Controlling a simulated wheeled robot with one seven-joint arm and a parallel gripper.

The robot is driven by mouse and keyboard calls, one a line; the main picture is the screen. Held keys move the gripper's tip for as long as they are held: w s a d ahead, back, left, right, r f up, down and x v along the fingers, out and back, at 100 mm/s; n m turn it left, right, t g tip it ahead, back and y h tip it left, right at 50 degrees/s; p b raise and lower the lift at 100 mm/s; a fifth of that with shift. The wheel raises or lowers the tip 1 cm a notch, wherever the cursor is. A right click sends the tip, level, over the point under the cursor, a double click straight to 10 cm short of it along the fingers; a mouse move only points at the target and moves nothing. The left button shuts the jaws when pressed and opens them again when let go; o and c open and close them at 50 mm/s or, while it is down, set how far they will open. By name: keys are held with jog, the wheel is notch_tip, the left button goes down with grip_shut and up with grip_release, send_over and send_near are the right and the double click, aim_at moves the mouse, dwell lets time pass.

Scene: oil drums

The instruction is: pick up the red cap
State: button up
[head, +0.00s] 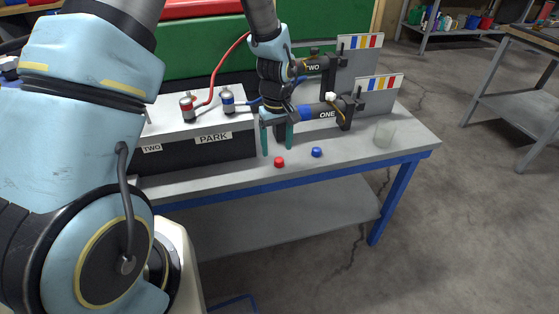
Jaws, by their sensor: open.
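The red cap (279,162) is a small red piece on the grey top of the workbench (357,157), near its front edge. A blue cap (316,152) lies a little to its right. My gripper (277,153) points down with two teal fingers apart, just behind and above the red cap. The fingers look empty, and the red cap is in front of them in the picture. Whether a fingertip touches the bench is hard to tell.
A dark box labelled PARK (213,138) stands left of my gripper, with red and blue hose fittings on top. Cylinders labelled ONE (327,114) and TWO (313,67) are behind it. The bench front between is clear.

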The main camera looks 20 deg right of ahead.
aim_at(279, 160)
jog(key=f, duration=0.1)
jog(key=f+p, duration=0.1)
jog(key=f, duration=0.1)
jog(key=shift+s+d+f, duration=0.15)
jog(key=shift+s+d, duration=0.1)
jog(key=shift+f, duration=0.7)
grip_shut()
